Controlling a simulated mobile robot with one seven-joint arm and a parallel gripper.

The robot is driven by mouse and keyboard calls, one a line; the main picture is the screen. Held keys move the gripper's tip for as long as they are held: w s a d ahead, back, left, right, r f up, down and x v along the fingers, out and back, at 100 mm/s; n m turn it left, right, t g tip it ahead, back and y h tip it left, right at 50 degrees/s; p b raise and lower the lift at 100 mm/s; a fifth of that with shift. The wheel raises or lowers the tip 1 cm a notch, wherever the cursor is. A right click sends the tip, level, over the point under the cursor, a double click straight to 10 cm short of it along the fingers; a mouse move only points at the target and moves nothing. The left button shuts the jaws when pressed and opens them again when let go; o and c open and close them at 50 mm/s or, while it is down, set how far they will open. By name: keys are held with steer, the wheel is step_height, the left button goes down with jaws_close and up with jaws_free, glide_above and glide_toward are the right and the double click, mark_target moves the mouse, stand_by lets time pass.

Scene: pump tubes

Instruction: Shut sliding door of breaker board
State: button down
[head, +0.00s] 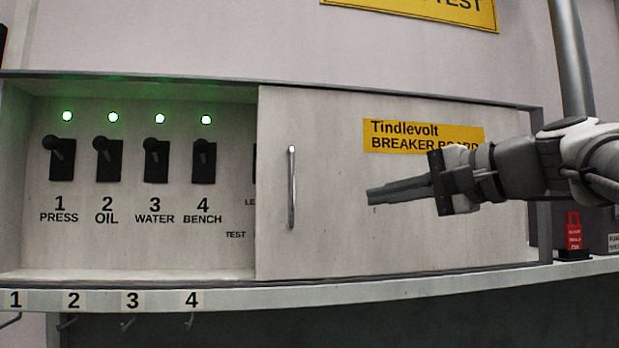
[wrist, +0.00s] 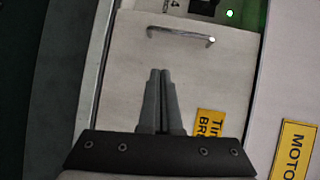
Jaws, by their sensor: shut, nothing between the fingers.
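The breaker board is a wide, shallow cabinet (head: 130,276) in the head view. Its pale sliding door (head: 330,220) covers the right part, and the left part is open. The door has a thin upright metal handle (head: 291,188) near its left edge and a yellow "Tindlevolt" label (head: 395,137). My gripper (head: 370,196) is shut and empty, in front of the door and to the right of the handle. In the wrist view the shut fingers (wrist: 160,73) point toward the handle (wrist: 180,36), apart from it. I cannot tell whether the fingertips touch the door (wrist: 110,85).
Several black switches (head: 108,160) with lit green lamps show in the open part, over labels 1 to 4. A numbered ledge (head: 330,297) with hooks runs below. A red item (head: 573,232) stands at the right. A vertical grey pole (head: 572,60) rises behind my arm.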

steer(key=y, duration=0.2)
glide_toward(312, 167)
steer(key=shift+t, duration=0.4)
steer(key=a, duration=0.2)
steer(key=a+p, duration=0.1)
steer(key=a, duration=0.2)
steer(key=a+f+p, duration=0.1)
steer(key=a, duration=0.1)
steer(key=shift+s+a, duration=0.15)
steer(key=shift+a, duration=0.05)
